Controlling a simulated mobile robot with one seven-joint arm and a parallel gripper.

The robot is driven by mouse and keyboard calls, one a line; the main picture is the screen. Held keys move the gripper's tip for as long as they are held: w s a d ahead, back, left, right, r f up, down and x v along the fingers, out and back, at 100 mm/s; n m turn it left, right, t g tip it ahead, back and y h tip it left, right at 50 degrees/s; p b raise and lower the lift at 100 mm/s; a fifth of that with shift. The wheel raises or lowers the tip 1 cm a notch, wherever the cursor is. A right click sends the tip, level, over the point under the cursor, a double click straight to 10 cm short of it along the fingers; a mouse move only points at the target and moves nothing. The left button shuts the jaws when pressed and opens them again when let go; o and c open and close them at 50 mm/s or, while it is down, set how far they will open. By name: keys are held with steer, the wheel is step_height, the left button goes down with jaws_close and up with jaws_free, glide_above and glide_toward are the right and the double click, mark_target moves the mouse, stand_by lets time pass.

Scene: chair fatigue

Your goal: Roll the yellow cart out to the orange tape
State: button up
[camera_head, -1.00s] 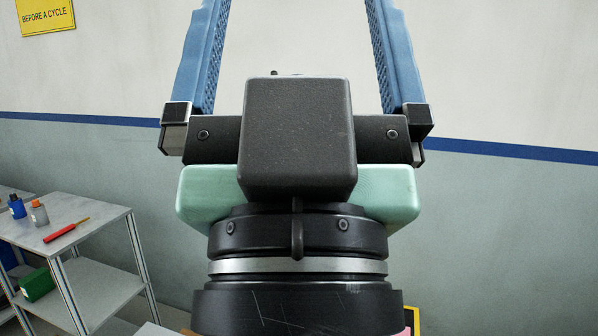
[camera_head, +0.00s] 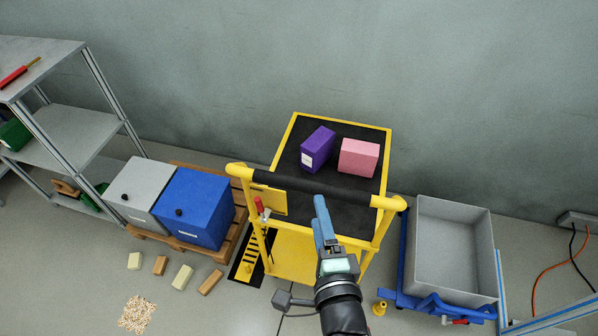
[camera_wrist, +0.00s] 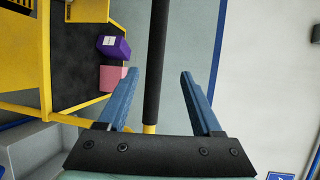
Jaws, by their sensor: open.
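The yellow cart (camera_head: 382,225) stands against the wall with a black top deck and a black push bar (camera_head: 290,186) across its near side. A purple box (camera_head: 318,148) and a pink box (camera_head: 358,157) sit on its deck. My gripper (camera_head: 320,198) is open, its blue fingers just at the near side of the bar's middle. In the wrist view, the bar (camera_wrist: 156,60) appears in the gap between my open fingers (camera_wrist: 159,74); I cannot tell whether it lies within their reach. No orange tape shows in these views.
A blue bin (camera_head: 200,208) and a grey bin (camera_head: 140,190) stand on a pallet left of the cart. Several small blocks and spilled pellets (camera_head: 137,314) lie on the floor. A grey tub on a blue dolly (camera_head: 452,250) stands close at right. An orange cable (camera_head: 545,275) runs further right.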

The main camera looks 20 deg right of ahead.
steer(key=f+x, duration=0.1)
steer(key=x, duration=1.1)
steer(key=shift+w, duration=0.25)
jaws_close()
stand_by(1.1)
